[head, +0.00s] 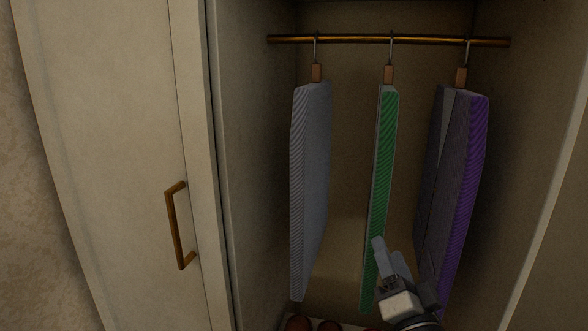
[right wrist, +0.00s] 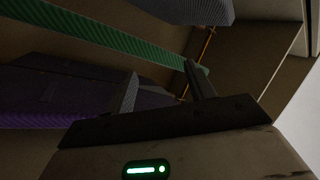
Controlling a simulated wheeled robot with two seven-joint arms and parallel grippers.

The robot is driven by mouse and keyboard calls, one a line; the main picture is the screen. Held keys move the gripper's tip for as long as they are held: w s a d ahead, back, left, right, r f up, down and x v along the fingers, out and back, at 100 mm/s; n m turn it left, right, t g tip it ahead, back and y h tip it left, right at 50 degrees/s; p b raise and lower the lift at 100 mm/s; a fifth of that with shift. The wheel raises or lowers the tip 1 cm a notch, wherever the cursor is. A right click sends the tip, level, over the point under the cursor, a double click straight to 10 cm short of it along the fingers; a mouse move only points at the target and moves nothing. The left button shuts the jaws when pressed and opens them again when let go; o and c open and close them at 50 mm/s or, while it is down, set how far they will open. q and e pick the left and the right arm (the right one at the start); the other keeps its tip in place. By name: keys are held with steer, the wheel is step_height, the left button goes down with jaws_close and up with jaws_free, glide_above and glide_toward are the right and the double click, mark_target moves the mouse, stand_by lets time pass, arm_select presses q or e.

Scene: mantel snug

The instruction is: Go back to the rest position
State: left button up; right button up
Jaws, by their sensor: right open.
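My right gripper (head: 388,262) is at the bottom right of the head view, in front of the lower part of the green garment (head: 383,180). In the right wrist view its two fingers (right wrist: 165,90) stand apart with nothing held between them. The green garment (right wrist: 100,42) and the purple garment (right wrist: 60,115) show beyond the fingers there. Whether the gripper touches a garment, I cannot tell. My left gripper is not in view.
An open wardrobe has a brass rail (head: 350,40) with a grey garment (head: 312,190), the green one and a purple one (head: 465,190) on hangers. A closed door (head: 110,150) with a brass handle (head: 174,228) is at left.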

steer(key=s+f+n+g, duration=0.5)
steer(key=s+f, duration=0.6)
steer(key=f, duration=0.4)
steer(key=s+a+f+n+g, duration=0.1)
steer(key=s+f+n+g, duration=0.5)
steer(key=s+f, duration=0.5)
step_height(320, 180, down, 5)
steer(key=shift+a+r+g, duration=0.2)
steer(key=shift+a+g, duration=0.1)
steer(key=shift+g, duration=0.2)
steer(key=shift+y, duration=0.3)
